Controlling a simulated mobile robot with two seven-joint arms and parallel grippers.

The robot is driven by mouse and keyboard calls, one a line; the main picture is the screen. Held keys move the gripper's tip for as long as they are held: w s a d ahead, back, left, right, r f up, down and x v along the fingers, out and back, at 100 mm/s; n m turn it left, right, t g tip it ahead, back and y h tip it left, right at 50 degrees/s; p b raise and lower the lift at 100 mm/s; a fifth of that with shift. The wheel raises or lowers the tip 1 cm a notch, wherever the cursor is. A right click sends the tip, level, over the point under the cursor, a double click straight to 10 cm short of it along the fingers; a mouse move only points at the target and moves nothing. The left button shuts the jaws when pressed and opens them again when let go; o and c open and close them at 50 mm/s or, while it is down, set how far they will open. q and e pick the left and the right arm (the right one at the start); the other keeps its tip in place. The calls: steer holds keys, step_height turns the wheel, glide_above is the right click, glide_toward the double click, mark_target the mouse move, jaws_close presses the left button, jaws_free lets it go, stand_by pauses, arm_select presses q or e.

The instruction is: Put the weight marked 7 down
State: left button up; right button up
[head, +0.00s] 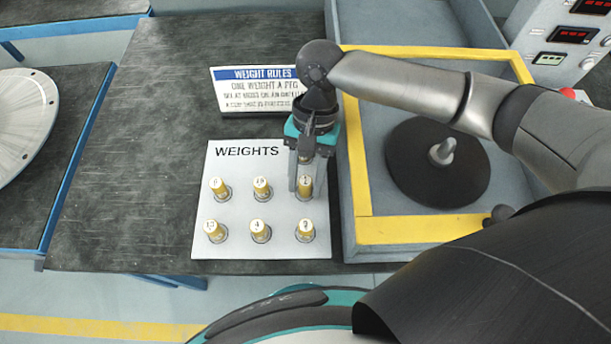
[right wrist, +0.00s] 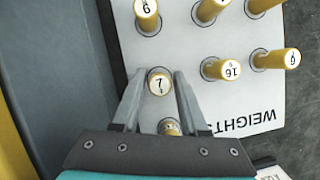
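The weight marked 7 (right wrist: 160,82) is a brass cylinder with a white numbered top. It stands upright at the top-right place of the white WEIGHTS card (head: 235,168); in the head view the weight (head: 306,189) is partly covered. My right gripper (right wrist: 160,78) points down over it, with one finger on each side. Narrow gaps show between the fingers and the weight, so the gripper looks open around it. The right gripper also shows in the head view (head: 306,182). My left gripper is not in view.
Other brass weights stand on the card, including the one marked 16 (head: 262,187). A WEIGHT RULES sign (head: 258,90) stands behind. A yellow-edged grey tray (head: 357,170) with a black disc (head: 420,185) lies right. The dark bench (head: 130,150) is clear left.

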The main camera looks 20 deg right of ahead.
steer(key=shift+o, duration=1)
steer(key=p+v, duration=0.3)
steer(key=v, duration=0.9)
steer(key=shift+r+p, duration=0.2)
steer(key=shift+p, duration=0.1)
steer(key=shift+s, duration=0.1)
